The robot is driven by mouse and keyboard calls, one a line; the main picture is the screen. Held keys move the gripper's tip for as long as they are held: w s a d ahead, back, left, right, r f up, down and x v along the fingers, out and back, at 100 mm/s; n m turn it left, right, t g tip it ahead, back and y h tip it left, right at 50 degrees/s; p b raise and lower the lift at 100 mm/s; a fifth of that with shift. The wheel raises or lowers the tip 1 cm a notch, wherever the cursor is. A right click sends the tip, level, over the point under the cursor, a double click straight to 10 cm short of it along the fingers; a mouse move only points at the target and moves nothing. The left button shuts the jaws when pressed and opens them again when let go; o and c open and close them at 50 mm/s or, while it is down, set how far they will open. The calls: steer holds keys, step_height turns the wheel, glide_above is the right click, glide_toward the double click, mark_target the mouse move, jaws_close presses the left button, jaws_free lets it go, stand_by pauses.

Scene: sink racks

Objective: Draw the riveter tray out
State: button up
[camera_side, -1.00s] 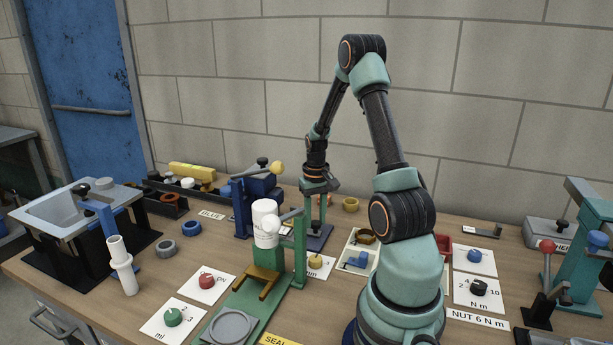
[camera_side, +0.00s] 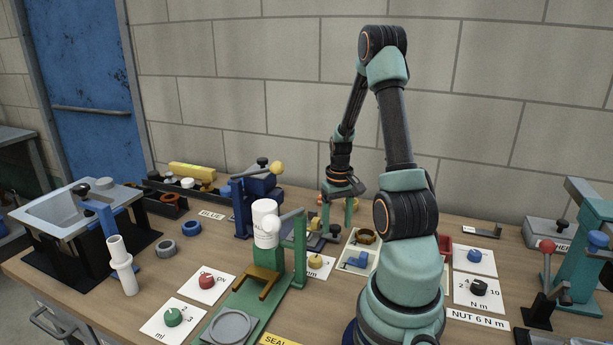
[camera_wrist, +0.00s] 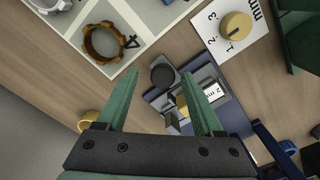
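A blue press with a yellow-ball lever (camera_side: 257,190) stands at the back of the bench; I cannot tell for sure that it is the riveter. To its right is a low dark blue slide or base (camera_side: 313,241), partly hidden by a green post. The knob appears between the fingertips, with no contact visible.
A white divided tray (camera_side: 358,259) with blue and brass parts lies just right of the slide. A green fixture with a white cylinder (camera_side: 265,222) stands in front. A dial card (camera_wrist: 233,28) lies close by. Some bare bench shows between them.

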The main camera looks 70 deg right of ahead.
steer(key=shift+r, duration=0.1)
step_height(320, 180, up, 12)
stand_by(0.5)
steer(key=w+a+r+n+t, duration=0.1)
steer(key=w+a+r+n, duration=0.1)
steer(key=a, duration=0.5)
steer(key=w+a+r+n+t, duration=0.1)
steer(key=w+a+r+n, duration=0.1)
steer(key=a, duration=0.5)
steer(key=w+a+r+n+t+h, duration=0.1)
steer(key=w+a+r+n, duration=0.1)
steer(key=w+a, duration=0.4)
steer(key=shift+a+r+t, duration=0.4)
steer(key=shift+a+r, duration=0.45)
steer(key=s+a+r+n+t+y, duration=0.1)
steer(key=a+n, duration=0.2)
steer(key=a, duration=0.6)
steer(key=shift+a+r+t, duration=0.15)
steer(key=shift+a+t, duration=0.1)
steer(key=shift+t, duration=0.15)
